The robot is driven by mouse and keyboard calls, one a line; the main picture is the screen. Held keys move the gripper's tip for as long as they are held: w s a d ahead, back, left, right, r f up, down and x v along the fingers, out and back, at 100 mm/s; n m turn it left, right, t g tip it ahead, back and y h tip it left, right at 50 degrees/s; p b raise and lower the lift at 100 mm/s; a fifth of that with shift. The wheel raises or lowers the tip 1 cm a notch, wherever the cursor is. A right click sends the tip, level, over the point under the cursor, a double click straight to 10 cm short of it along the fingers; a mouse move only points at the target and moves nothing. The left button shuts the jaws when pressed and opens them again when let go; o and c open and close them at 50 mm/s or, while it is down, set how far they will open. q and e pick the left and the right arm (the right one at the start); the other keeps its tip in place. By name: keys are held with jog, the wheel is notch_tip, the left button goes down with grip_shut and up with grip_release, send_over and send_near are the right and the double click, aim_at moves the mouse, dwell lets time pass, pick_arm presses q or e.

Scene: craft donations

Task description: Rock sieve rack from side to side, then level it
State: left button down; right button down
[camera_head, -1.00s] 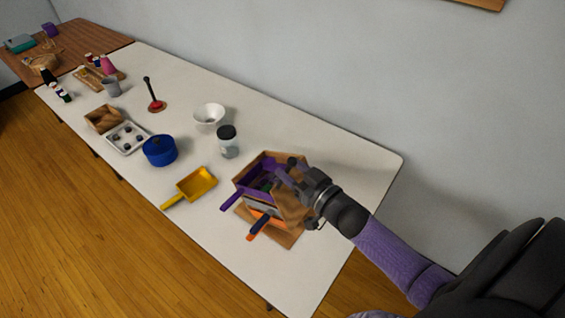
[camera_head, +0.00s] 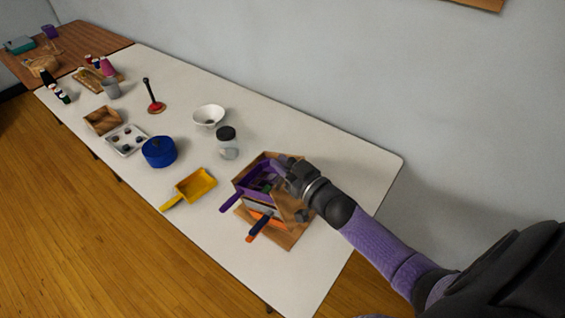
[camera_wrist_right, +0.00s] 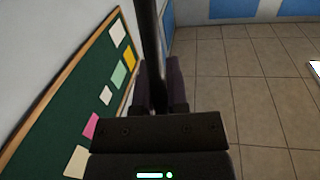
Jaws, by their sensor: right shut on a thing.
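The sieve rack (camera_head: 287,207) is a wooden frame near the right end of the white table, on a flat wooden base (camera_head: 284,238). A purple-rimmed sieve (camera_head: 238,193) sits at its top, with grey and orange trays below and handles toward the front left. Small dark and green bits lie in the top sieve. My right gripper (camera_head: 281,170) is at the rack's upper far edge, shut. The right wrist view shows its fingers (camera_wrist_right: 160,88) around a dark upright bar (camera_wrist_right: 151,45); its join to the rack is hidden. My left gripper is out of view.
A yellow scoop (camera_head: 195,186), a lidded jar (camera_head: 227,145), a blue pot (camera_head: 159,151) and a white bowl (camera_head: 208,115) stand left of the rack. The white table (camera_head: 365,163) is bare to the rack's right. The wall runs behind it.

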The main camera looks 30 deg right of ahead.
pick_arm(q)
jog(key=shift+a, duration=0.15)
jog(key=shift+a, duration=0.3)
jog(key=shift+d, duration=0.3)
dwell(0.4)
